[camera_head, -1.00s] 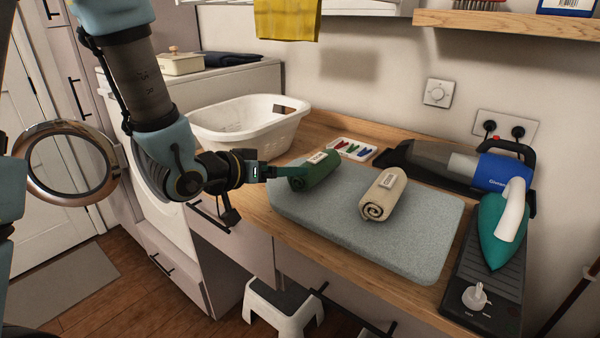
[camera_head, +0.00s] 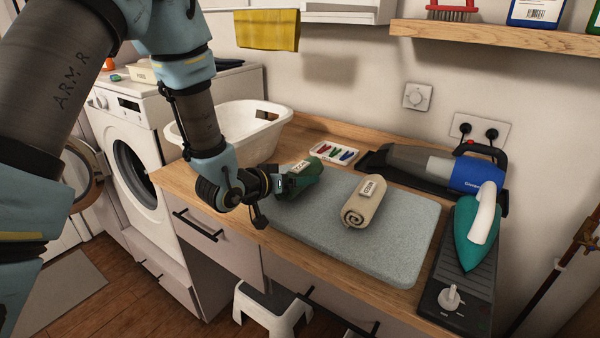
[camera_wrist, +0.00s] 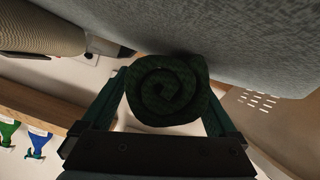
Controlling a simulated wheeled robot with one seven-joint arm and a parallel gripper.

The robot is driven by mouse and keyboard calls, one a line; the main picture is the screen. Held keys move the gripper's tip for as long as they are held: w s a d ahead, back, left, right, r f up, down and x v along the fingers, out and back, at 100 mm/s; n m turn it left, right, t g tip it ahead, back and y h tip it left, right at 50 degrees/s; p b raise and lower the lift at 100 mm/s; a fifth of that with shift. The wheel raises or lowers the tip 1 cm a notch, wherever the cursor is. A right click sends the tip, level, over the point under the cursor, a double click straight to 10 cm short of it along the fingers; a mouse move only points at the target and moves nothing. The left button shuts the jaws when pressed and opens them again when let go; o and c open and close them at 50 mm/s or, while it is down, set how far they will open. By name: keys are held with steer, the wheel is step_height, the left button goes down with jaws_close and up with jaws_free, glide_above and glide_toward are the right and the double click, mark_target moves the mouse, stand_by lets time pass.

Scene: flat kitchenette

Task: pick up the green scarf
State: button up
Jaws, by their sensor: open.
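The green scarf (camera_head: 306,174) is a dark green roll with a pale label, lying at the left end of the grey pad (camera_head: 400,238). My gripper (camera_head: 281,184) is at the scarf's left end, low over the pad. In the wrist view the scarf's spiral end (camera_wrist: 166,90) fills the space between the two fingers of my gripper (camera_wrist: 167,82). The jaws are open, one finger on each side of the roll. I cannot tell whether either finger touches it. My wrist hides part of the scarf's near end in the head view.
A beige roll (camera_head: 363,203) with a label lies on the pad to the right. Behind are a white laundry basket (camera_head: 234,132) and a tray of coloured pegs (camera_head: 333,152). A handheld vacuum (camera_head: 440,168) and a teal iron (camera_head: 470,230) stand right. The pad's front is clear.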

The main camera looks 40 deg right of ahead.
mark_target(297, 168)
steer(key=shift+d+f, duration=0.1)
steer(key=shift+d, duration=0.05)
steer(key=c, duration=1.1)
steer(key=shift+r+b, duration=1.25)
steer(key=shift+r, duration=3.8)
